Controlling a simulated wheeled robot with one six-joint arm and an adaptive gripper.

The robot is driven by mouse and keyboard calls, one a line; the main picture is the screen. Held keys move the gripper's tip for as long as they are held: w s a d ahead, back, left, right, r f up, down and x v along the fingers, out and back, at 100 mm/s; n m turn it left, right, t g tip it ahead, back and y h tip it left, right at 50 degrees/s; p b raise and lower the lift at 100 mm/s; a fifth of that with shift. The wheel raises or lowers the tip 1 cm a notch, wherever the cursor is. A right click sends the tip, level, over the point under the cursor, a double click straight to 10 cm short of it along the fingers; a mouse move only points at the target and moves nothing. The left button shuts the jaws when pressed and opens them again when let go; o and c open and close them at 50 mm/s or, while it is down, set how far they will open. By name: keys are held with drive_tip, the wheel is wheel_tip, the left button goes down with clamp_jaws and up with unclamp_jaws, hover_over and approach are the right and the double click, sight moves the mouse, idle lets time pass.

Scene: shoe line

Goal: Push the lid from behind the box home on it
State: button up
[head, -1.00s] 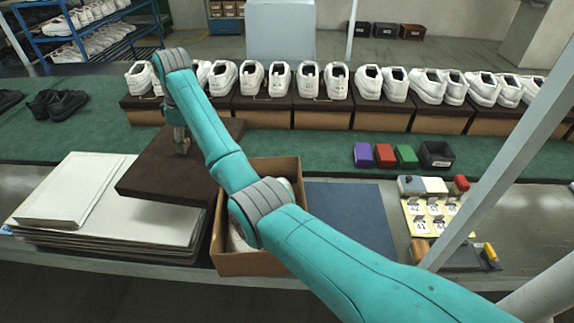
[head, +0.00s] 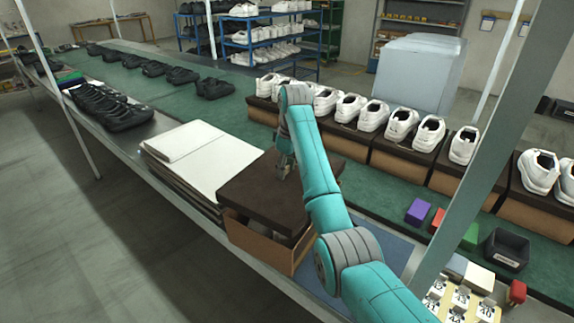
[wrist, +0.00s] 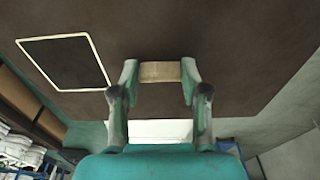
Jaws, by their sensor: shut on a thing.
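The dark brown lid (head: 255,196) lies over most of the tan cardboard box (head: 258,243) in the head view. It looks slightly tilted, and a dark gap shows between it and the box's near-right rim. I cannot tell where lid and box touch. My gripper (head: 284,168) stands on the lid's top. In the wrist view my gripper (wrist: 160,74) is shut on a small tan tab (wrist: 160,72) on the lid (wrist: 230,50). A cream-outlined rectangle marks the lid's face there.
A stack of white sheets (head: 190,150) lies left of the box. A blue mat (head: 392,250) lies to the right, partly behind my arm. White shoes on brown boxes (head: 400,160) line the green belt behind. A pale post (head: 475,170) slants at the right.

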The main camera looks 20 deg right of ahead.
sight(287, 176)
drive_tip(key=shift+s+f, duration=0.35)
drive_tip(key=shift+f, duration=0.25)
drive_tip(key=shift+d+f, duration=0.1)
drive_tip(key=shift+f, duration=1.35)
drive_tip(key=shift+f, duration=2.05)
drive_tip(key=o, duration=1.1)
drive_tip(key=shift+r, duration=0.1)
